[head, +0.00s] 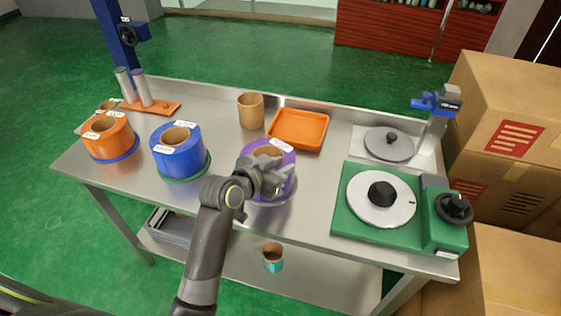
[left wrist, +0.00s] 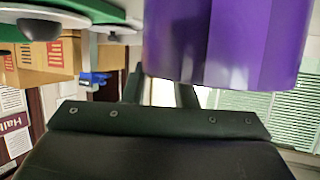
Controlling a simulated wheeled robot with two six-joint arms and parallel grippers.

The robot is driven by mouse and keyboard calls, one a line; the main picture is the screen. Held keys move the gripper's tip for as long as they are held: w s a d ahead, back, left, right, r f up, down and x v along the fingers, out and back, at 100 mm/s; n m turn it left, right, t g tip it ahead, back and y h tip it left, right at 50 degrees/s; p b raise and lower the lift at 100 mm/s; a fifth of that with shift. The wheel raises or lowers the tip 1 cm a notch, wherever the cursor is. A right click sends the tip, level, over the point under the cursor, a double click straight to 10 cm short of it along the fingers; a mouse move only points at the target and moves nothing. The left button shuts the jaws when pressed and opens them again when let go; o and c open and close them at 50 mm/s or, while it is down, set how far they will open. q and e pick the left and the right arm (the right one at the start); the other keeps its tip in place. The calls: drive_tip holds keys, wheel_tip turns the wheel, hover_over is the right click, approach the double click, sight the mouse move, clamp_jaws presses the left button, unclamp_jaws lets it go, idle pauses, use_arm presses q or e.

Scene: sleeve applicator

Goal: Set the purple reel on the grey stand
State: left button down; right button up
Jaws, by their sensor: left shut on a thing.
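The purple reel (head: 286,158) is near the front middle of the metal table, upright, with a white label on top. Its purple side fills the top of the left wrist view (left wrist: 225,40). My left gripper (head: 275,178) is shut on the reel's near side and covers part of it. The grey stand (head: 284,200) shows as a grey rim right below the reel. I cannot tell whether the reel touches it or is held just above. My right gripper is not in view.
A blue reel (head: 188,156) on a green stand and an orange reel (head: 118,136) on a blue stand are to the left. Behind are a cardboard tube (head: 250,111) and an orange tray (head: 297,130). A green machine (head: 345,220) with a white disc is to the right.

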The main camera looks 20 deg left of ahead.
use_arm(q)
drive_tip(key=shift+r, duration=0.15)
drive_tip(key=c, duration=1.5)
unclamp_jaws()
drive_tip(key=shift+f, duration=0.2)
drive_tip(key=o, duration=0.3)
drive_tip(key=shift+s, duration=0.1)
drive_tip(key=shift+o, duration=0.2)
drive_tip(key=shift+r, duration=0.1)
drive_tip(key=v, duration=1.2)
